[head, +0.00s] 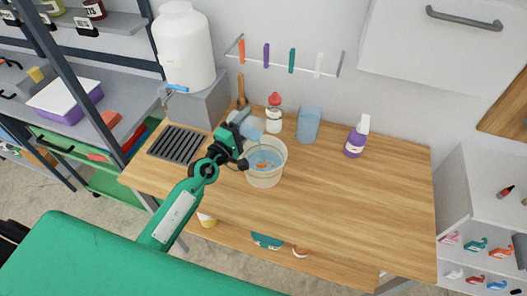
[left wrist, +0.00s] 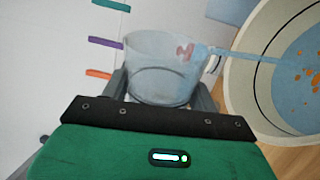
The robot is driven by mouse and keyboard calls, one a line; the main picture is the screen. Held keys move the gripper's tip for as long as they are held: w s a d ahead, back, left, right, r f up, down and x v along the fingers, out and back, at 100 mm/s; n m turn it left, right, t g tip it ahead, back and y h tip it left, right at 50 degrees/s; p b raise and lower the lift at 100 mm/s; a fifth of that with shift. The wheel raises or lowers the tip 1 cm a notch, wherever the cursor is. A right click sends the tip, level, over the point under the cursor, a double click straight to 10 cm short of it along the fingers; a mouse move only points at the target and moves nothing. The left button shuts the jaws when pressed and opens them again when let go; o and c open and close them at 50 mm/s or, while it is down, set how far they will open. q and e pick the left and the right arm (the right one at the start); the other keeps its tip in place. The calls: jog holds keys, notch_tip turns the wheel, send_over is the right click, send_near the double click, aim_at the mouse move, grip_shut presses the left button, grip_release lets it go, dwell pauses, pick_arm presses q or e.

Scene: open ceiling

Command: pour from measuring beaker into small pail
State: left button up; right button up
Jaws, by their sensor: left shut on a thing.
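The measuring beaker (head: 252,127) is clear with a red mark, and it shows close up in the left wrist view (left wrist: 155,65). My left gripper (head: 242,130) is shut on it, with one finger on either side, and holds it tilted just above the small pail's back-left rim. A pale blue stream (left wrist: 248,56) runs from the beaker's lip into the pail. The small pail (head: 265,178) is cream-coloured and stands upright on the wooden table. It holds blue liquid with small orange pieces, also visible in the left wrist view (left wrist: 238,95). My right gripper is out of view.
Behind the pail stand a red-capped bottle (head: 274,118), a blue cup (head: 308,124) and a purple bottle (head: 356,138). A white tank (head: 184,48) on a grey block and a drain grate (head: 178,143) are at left. The table's right half (head: 370,200) is clear.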

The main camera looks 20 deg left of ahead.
pick_arm(q)
jog(key=shift+d+r+m, duration=0.15)
jog(key=shift+r+m, duration=0.1)
jog(key=shift+m, duration=0.45)
dwell(0.3)
